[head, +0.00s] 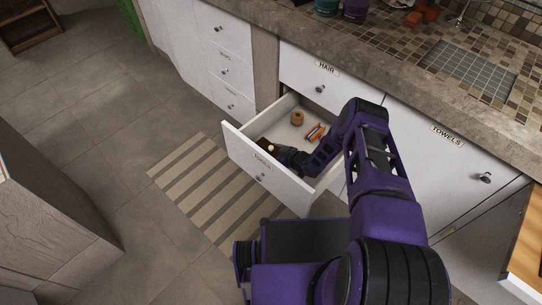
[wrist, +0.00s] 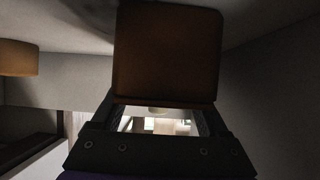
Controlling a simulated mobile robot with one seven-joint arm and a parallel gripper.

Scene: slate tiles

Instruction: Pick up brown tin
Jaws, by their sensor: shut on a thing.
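The brown tin (wrist: 167,52) fills the upper middle of the wrist view as a dark brown, flat-faced block. My gripper (wrist: 162,108) is shut on it, with the tin between the fingertips. In the head view my gripper (head: 279,151) reaches down into the open white drawer (head: 243,148), near its front left part. The tin is small and mostly hidden by my gripper there. I cannot tell whether the tin touches the drawer floor.
A tan round container (head: 297,118) stands toward the drawer's back; an orange and blue item (head: 315,132) lies to its right. The drawer walls are close around my gripper. A counter (head: 300,31) runs above, and a striped mat (head: 195,180) lies on the floor.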

